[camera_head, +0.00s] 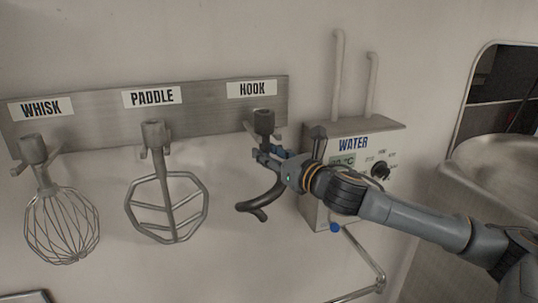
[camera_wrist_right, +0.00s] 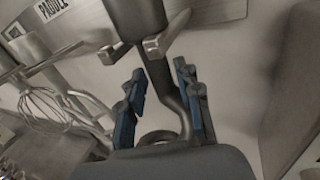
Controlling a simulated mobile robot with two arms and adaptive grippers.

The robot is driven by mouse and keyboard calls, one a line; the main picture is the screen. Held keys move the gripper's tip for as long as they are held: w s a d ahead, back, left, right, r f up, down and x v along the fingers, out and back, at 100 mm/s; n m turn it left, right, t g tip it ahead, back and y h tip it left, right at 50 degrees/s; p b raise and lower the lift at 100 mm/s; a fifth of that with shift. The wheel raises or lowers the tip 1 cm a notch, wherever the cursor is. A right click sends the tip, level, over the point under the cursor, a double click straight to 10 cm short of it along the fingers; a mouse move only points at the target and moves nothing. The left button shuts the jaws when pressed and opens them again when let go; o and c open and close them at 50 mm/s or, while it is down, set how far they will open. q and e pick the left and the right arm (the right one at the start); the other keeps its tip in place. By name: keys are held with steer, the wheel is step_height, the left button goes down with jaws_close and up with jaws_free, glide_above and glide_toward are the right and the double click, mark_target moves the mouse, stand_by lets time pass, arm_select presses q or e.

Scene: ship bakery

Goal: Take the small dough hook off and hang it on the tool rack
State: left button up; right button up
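The dark grey dough hook (camera_head: 262,202) is at the rack peg under the HOOK label, its collar (camera_head: 264,121) up at the peg and its curved end hanging down. The tool rack (camera_head: 205,115) is a metal strip on the wall. My right gripper (camera_head: 268,155) is at the hook's shaft, just below the collar. In the right wrist view the blue-padded fingers of the gripper (camera_wrist_right: 160,100) stand apart, one on each side of the shaft of the hook (camera_wrist_right: 162,82). A gap shows between the left finger and the shaft. My left gripper is out of view.
A whisk (camera_head: 62,225) and a paddle (camera_head: 166,205) hang left of the hook under their labels. A WATER control box (camera_head: 365,140) with pipes stands close right of the hook, behind my right arm. A metal bowl (camera_head: 495,165) is at the far right.

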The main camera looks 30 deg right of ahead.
steer(key=shift+o, duration=0.6)
steer(key=shift+h, duration=0.3)
steer(key=shift+s+d+f, duration=0.1)
steer(key=shift+s+d, duration=0.1)
steer(key=shift+s, duration=0.45)
steer(key=shift+s+d+f, duration=0.1)
steer(key=shift+s+d, duration=0.05)
steer(key=shift+s, duration=0.55)
steer(key=shift+s+d, duration=0.2)
steer(key=shift+s, duration=0.45)
steer(key=s, duration=0.3)
steer(key=shift+s+a+r, duration=0.15)
steer(key=shift+s, duration=0.2)
